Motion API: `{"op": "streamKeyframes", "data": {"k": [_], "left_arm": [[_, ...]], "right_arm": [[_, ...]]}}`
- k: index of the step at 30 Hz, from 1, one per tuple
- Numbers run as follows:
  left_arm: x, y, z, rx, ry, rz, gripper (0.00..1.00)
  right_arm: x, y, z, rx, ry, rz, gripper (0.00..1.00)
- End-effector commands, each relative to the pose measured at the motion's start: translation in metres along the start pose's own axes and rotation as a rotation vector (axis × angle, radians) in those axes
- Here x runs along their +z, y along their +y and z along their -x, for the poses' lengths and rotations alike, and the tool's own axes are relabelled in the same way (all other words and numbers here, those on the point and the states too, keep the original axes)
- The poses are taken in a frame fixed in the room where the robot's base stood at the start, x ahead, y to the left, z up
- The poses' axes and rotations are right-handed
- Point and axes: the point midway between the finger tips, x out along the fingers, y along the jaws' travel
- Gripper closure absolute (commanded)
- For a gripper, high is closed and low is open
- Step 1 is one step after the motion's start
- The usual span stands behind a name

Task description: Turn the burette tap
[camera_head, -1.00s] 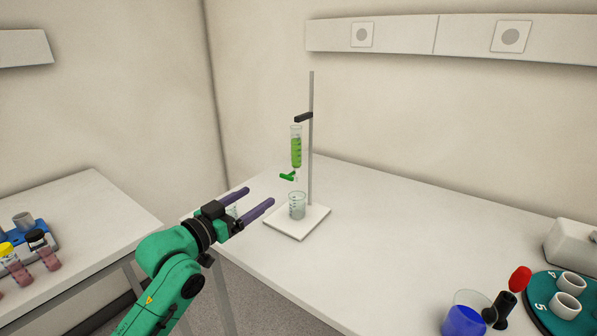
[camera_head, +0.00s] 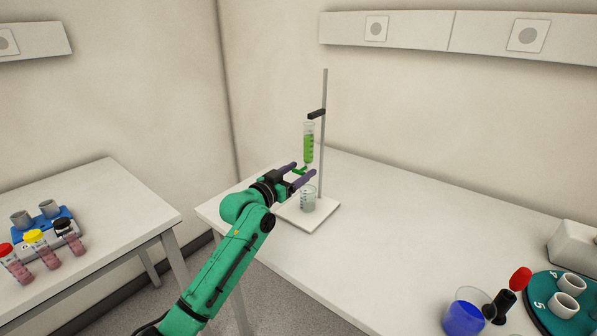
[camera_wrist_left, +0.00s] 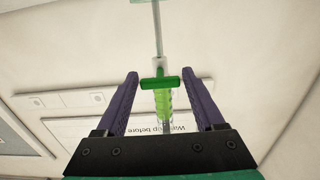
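The burette (camera_head: 308,146) holds green liquid and hangs upright from a clamp (camera_head: 316,114) on a stand rod (camera_head: 324,90). Its green tap (camera_head: 299,171) is at the lower end, above a glass beaker (camera_head: 307,199) on the white stand base (camera_head: 318,217). My left gripper (camera_head: 302,172) is open, its two purple fingers reaching to either side of the tap. In the left wrist view the tap handle (camera_wrist_left: 160,82) lies crosswise between the fingers (camera_wrist_left: 162,85), with gaps on both sides. My right gripper is not in view.
The bench middle is clear.

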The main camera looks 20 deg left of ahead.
Motion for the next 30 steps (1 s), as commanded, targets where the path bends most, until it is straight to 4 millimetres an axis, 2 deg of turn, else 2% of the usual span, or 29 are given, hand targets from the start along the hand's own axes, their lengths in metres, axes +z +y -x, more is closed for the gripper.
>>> {"op": "streamKeyframes", "data": {"k": [1,3,5,8,12,16,24,25,27,30], "left_arm": [[0.000,0.000,0.000,0.000,0.000,0.000,0.53],[0.000,0.000,0.000,0.000,0.000,0.000,0.80],[0.000,0.000,0.000,0.000,0.000,0.000,1.00],[0.002,0.000,0.000,0.000,0.000,-0.026,1.00],[0.004,-0.001,0.001,-0.001,-0.001,-0.242,1.00],[0.001,0.000,0.001,-0.001,-0.002,-0.428,1.00],[0.001,0.001,0.000,0.000,-0.001,-0.456,1.00],[0.001,0.001,0.000,0.000,-0.001,-0.455,0.41],[0.001,0.001,0.000,0.000,-0.001,-0.455,0.15],[0.001,0.001,0.000,0.000,-0.001,-0.454,0.15]], "right_arm": [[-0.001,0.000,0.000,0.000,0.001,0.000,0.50],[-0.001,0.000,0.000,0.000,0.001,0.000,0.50],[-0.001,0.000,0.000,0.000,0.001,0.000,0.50],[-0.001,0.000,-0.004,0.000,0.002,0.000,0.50],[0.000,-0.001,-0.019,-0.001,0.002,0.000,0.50],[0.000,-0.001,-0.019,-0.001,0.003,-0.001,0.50],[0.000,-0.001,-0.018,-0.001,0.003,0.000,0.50],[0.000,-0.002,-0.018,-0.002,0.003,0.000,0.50],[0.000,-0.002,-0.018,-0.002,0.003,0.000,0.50],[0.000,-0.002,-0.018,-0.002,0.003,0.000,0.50]]}}
